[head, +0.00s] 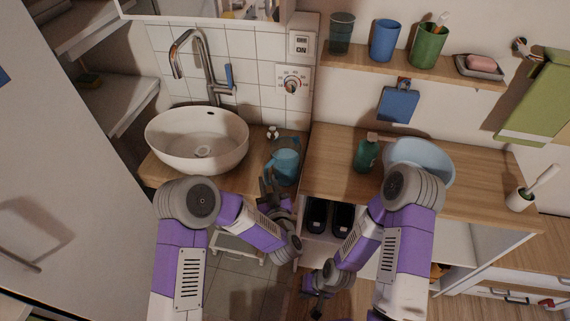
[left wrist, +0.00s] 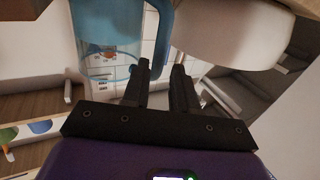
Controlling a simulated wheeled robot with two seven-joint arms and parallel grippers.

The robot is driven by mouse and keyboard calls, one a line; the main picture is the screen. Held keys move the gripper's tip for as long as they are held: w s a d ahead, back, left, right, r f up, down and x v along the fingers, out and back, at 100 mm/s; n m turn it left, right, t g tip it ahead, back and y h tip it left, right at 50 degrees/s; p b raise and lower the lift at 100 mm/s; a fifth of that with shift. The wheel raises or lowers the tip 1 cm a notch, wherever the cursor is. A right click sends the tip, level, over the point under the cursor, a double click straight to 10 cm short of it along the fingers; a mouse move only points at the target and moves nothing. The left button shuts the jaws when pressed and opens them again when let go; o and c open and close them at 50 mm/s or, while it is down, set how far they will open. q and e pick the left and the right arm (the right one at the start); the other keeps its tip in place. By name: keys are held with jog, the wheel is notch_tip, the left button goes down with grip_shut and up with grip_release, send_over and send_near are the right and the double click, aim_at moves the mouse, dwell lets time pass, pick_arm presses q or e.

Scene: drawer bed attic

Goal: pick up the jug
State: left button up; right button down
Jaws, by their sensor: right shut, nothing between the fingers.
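The jug (head: 284,166) is a clear, blue-tinted vessel standing on the wooden counter just right of the basin. In the left wrist view the jug (left wrist: 105,30) fills the upper left, with its blue handle (left wrist: 165,22) toward the middle. My left gripper (head: 270,182) is just in front of the jug. In the left wrist view its two fingers (left wrist: 161,68) stand apart near the lower end of the handle; whether the handle lies between them is unclear. My right gripper (head: 318,284) is low, in front of the cabinet, shut and empty.
A white basin (head: 197,150) and a faucet (head: 207,65) are left of the jug. A green soap dispenser (head: 366,156) and a light blue bowl (head: 425,157) stand on the right counter (head: 330,150). Cups sit on the shelf (head: 350,62) above.

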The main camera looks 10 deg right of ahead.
aim_at(266, 174)
pick_arm(q)
jog(key=w, duration=0.4)
jog(key=shift+w+a+r+b, duration=0.1)
jog(key=shift+w+a+b, duration=0.1)
jog(key=shift+b, duration=0.15)
jog(key=shift+s, duration=0.1)
jog(key=shift+c, duration=0.4)
grip_shut()
jog(key=shift+r, duration=0.1)
